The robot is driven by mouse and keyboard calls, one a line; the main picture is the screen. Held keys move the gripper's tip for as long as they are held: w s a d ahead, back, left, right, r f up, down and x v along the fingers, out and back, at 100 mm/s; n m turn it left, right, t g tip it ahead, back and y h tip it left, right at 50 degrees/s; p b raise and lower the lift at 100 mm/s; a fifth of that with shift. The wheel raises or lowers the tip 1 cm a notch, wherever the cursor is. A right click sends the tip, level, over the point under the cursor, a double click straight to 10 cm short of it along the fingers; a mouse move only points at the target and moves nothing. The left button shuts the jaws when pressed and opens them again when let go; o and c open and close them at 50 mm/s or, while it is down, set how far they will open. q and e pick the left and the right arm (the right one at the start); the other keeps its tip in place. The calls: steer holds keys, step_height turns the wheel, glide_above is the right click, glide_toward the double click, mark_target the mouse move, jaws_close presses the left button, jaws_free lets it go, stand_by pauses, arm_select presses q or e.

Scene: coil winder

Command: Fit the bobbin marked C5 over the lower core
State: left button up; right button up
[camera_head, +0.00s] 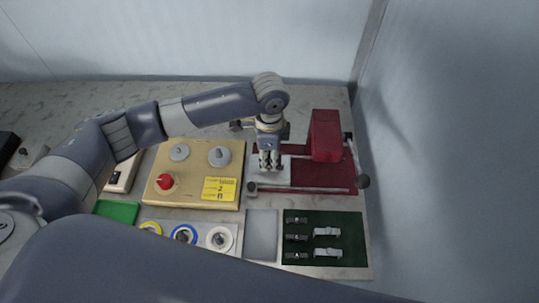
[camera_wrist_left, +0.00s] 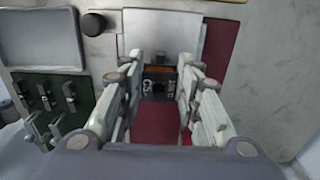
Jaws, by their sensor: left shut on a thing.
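My left gripper (camera_head: 269,164) is over the pale plate (camera_head: 283,178) at the left of the red machine (camera_head: 325,137). In the left wrist view its fingers (camera_wrist_left: 160,88) are closed on a small dark bobbin (camera_wrist_left: 158,87). The bobbin has white marks on its face, too small to read surely, and an orange-brown strip shows at its far edge. The lower core cannot be made out; gripper and bobbin cover that area. I cannot tell whether the bobbin touches anything beneath. My right gripper is not in view.
A dark green mat (camera_head: 348,219) holds several small dark and grey parts. Beside it are an empty grey tray (camera_head: 262,235) and several ring-shaped spools (camera_head: 220,238). A tan box with a red knob (camera_head: 165,181) stands left. A wall rises close on the right.

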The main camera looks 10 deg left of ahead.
arm_select(q)
steer(key=shift+f, duration=0.2)
stand_by(0.3)
steer(key=shift+f, duration=0.65)
steer(key=o, duration=1.1)
steer(key=shift+o, duration=0.2)
steer(key=shift+r, duration=0.15)
step_height(320, 180, up, 12)
